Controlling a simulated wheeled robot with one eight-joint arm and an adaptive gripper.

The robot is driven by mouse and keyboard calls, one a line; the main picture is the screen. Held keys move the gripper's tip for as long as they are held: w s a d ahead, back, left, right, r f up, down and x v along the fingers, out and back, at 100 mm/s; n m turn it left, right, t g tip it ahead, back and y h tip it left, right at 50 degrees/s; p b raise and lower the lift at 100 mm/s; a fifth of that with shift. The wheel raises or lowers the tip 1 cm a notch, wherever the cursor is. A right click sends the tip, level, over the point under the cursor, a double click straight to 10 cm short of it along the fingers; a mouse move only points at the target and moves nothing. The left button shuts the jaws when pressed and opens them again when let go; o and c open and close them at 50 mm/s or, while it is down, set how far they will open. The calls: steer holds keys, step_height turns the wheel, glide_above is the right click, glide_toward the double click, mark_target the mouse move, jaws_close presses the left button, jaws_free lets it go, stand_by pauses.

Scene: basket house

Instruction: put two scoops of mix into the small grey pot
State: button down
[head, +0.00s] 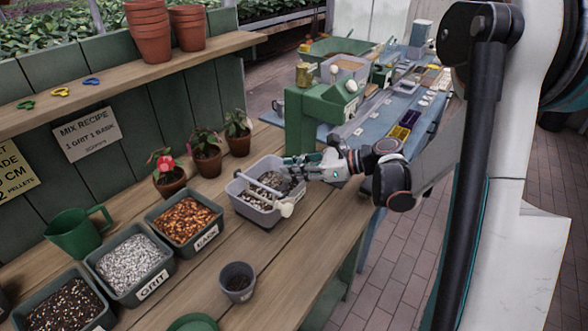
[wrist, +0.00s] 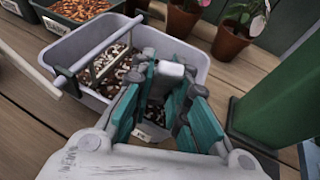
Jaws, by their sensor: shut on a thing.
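The small grey pot (head: 238,281) stands upright on the bench near its front edge; its inside looks dark. The grey tub (head: 240,205) holds a mottled brown and white mix (wrist: 110,60). My gripper (head: 292,168) is at the tub's right far side, low over the mix. In the wrist view its teal fingers (wrist: 165,85) close around a pale grey cylindrical piece (wrist: 172,69), which looks like a scoop handle. The scoop's bowl is hidden by the fingers. A pale bar (head: 262,186) lies across the tub, with a cream end past its front rim.
Bins of bark (head: 186,217), grit (head: 130,263) and dark soil (head: 65,305) stand left of the tub. A green jug (head: 75,233) is behind them. Potted plants (head: 205,158) stand behind the tub. A green stand (head: 310,125) rises beyond the gripper. Bare bench lies right of the grey pot.

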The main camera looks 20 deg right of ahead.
steer(key=shift+r, duration=0.1)
steer(key=shift+t+y, duration=0.5)
steer(key=shift+y, duration=0.2)
steer(key=shift+s+d+r+p, duration=0.15)
steer(key=shift+r+p, duration=0.6)
steer(key=shift+r, duration=0.95)
steer(key=shift+d+r+p, duration=0.1)
steer(key=shift+r+p, duration=0.7)
steer(key=shift+r, duration=0.9)
steer(key=shift+s+d+r+p, duration=0.15)
steer(key=shift+r+p, duration=0.6)
steer(key=shift+r, duration=0.95)
